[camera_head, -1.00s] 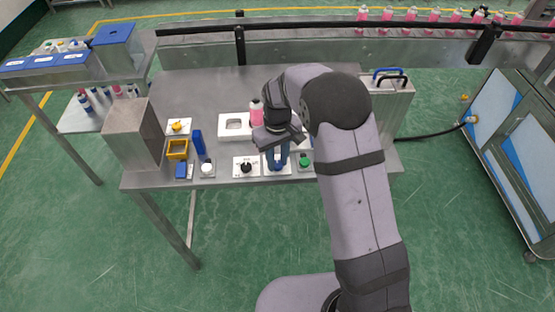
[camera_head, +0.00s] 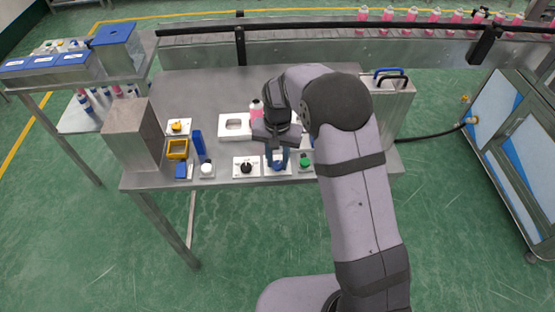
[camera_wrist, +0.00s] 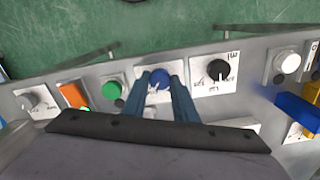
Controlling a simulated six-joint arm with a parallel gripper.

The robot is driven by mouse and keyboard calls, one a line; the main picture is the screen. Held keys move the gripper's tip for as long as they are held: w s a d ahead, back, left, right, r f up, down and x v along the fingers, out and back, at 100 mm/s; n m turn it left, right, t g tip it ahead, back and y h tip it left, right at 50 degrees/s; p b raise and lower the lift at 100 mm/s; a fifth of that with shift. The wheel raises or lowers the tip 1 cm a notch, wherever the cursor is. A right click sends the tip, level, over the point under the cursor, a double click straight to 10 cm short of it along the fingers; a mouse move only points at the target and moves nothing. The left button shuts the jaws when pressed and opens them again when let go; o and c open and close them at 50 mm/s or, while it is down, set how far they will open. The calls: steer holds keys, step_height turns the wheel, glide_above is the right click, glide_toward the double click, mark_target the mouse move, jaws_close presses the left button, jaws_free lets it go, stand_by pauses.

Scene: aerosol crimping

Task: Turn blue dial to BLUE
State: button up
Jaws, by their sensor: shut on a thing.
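The blue dial (camera_wrist: 160,79) sits on a white plate (camera_wrist: 176,69) at the table's front edge, seen in the wrist view. My gripper (camera_wrist: 165,82) is shut on the dial, with one blue finger at each side of it. The plate's markings are too small and too covered to read, so I cannot tell where the dial points. In the head view, my gripper (camera_head: 277,163) is pointing down over the dial's white plate (camera_head: 285,172), and the fingers largely hide the dial.
A black dial (camera_wrist: 218,70) and a green button (camera_wrist: 111,90) flank the blue dial closely. A white knob (camera_head: 207,169), a blue block (camera_head: 198,143) and a yellow box (camera_head: 177,149) stand farther left. A pink bottle (camera_head: 256,108) is behind my gripper.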

mark_target(278, 164)
steer(key=shift+w+r, duration=0.1)
stand_by(0.4)
steer(key=o, duration=1.1)
steer(key=shift+c, duration=0.2)
steer(key=shift+r+b, duration=1.2)
steer(key=shift+r, duration=2.45)
